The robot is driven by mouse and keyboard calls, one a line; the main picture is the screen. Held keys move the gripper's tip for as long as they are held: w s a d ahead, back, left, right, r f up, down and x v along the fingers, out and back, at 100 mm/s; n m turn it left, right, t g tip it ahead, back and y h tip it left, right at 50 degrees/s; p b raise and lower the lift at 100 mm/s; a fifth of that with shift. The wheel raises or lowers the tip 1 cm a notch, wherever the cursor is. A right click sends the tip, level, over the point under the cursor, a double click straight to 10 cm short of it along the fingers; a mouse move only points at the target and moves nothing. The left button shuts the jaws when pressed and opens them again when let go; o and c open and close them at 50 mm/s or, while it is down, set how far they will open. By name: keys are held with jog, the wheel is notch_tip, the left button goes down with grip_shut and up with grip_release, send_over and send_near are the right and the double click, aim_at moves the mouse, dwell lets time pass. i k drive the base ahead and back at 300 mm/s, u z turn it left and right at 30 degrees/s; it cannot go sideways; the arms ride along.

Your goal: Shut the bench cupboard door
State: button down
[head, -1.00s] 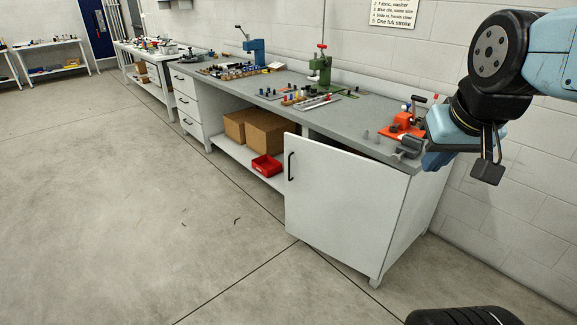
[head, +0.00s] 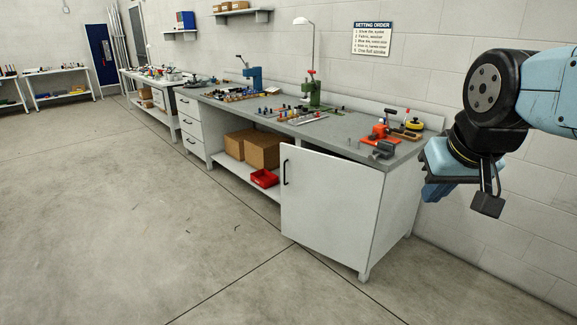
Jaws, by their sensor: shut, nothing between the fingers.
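The bench cupboard door (head: 328,208) is a white panel at the near right end of the long grey-topped bench (head: 345,128). It stands ajar, its left edge swung out from the bench front, with a dark gap showing above it under the top. Its hinge side appears to be on the right. A black bar handle (head: 286,172) is near its left edge. My gripper (head: 437,190) is at the right, pointing down, shut and empty. In the picture it is right of the bench end, apart from the door. The cupboard inside is hidden.
A red clamp tool (head: 379,132) and a grey vice (head: 378,150) sit on the near bench corner. Cardboard boxes (head: 262,150) and a red bin (head: 265,178) are on the open lower shelf. The floor left of the door is clear.

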aim_at(330, 204)
jog(key=z, duration=0.3)
jog(key=i, duration=2.15)
jog(key=u, duration=0.45)
jog(key=k, duration=0.85)
jog(key=u, duration=0.25)
jog(key=i, duration=0.85)
jog(key=z, duration=0.1)
